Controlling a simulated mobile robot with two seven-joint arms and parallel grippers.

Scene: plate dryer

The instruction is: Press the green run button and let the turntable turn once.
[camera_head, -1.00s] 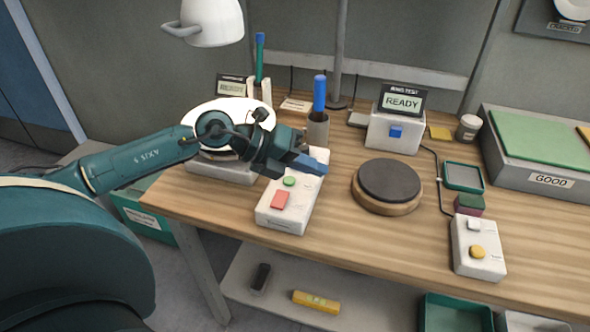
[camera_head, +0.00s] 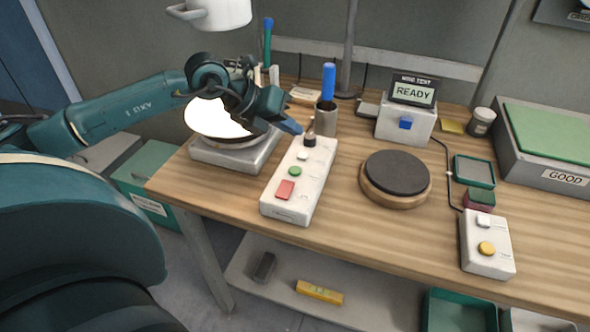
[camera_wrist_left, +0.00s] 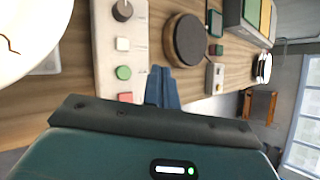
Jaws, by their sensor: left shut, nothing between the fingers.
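The green run button (camera_head: 295,171) sits on a white control box (camera_head: 313,186), between a white button (camera_head: 302,154) and a red button (camera_head: 285,189). A dark knob (camera_head: 309,139) is at the box's far end. The green button also shows in the left wrist view (camera_wrist_left: 124,72). My left gripper (camera_head: 297,128) is shut and empty, above the far left side of the box, apart from the green button. Its blue fingers (camera_wrist_left: 163,88) show right of the green button in the wrist view. The dark round turntable (camera_head: 396,173) is empty, right of the box. My right gripper is not in view.
A white lit dish (camera_head: 213,122) on a grey base stands left of the box. A pen cup (camera_head: 326,118) stands behind it. A display (camera_head: 413,93) reads READY. A second white box (camera_head: 487,245) with a yellow button is at the right.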

